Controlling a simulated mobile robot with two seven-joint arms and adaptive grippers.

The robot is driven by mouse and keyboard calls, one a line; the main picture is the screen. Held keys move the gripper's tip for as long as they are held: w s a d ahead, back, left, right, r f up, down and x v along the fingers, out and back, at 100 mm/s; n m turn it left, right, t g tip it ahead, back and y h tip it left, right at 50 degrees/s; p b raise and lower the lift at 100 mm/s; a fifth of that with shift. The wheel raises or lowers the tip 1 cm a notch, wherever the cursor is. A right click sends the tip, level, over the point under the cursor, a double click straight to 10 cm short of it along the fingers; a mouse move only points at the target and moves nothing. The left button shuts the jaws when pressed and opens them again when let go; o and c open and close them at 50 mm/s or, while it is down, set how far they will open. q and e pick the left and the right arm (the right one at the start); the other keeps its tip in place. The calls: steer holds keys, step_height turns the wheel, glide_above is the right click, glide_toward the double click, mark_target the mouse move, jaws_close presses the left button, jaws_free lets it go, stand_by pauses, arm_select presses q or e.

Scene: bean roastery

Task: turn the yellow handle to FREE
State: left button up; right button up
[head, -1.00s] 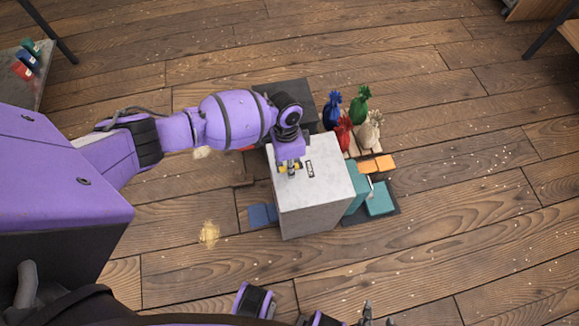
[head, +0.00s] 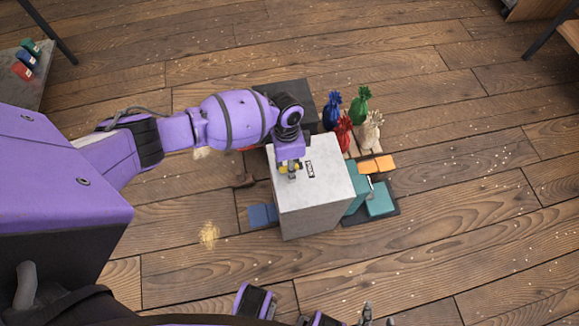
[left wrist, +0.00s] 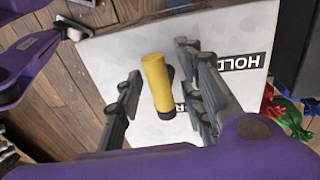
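The yellow handle (left wrist: 157,85) stands on the pale top of a box (head: 325,190). In the left wrist view it lies between the spread fingers of my left gripper (left wrist: 160,72), nearer the right-hand finger, with a clear gap to the left-hand one. My left gripper (head: 289,168) is over the box top in the head view and mostly covers the handle. A HOLD label (left wrist: 248,60) shows beside the fingers. Another label is mostly hidden behind the handle and finger. My right gripper (head: 375,316) is cut off at the bottom edge of the head view.
Blue, green, red and cream sacks (head: 372,130) stand behind the box. Teal blocks (head: 379,199) and orange blocks (head: 376,165) lie to its right, and a blue piece (head: 262,214) to its left. A dark box (head: 290,94) stands behind. The wooden floor at right is clear.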

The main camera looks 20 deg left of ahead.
arm_select(q)
step_height(320, 180, up, 12)
steer(key=w+a, duration=0.1)
steer(key=w, duration=0.1)
steer(key=shift+a, duration=0.15)
steer(key=shift+w+f, duration=0.1)
stand_by(0.5)
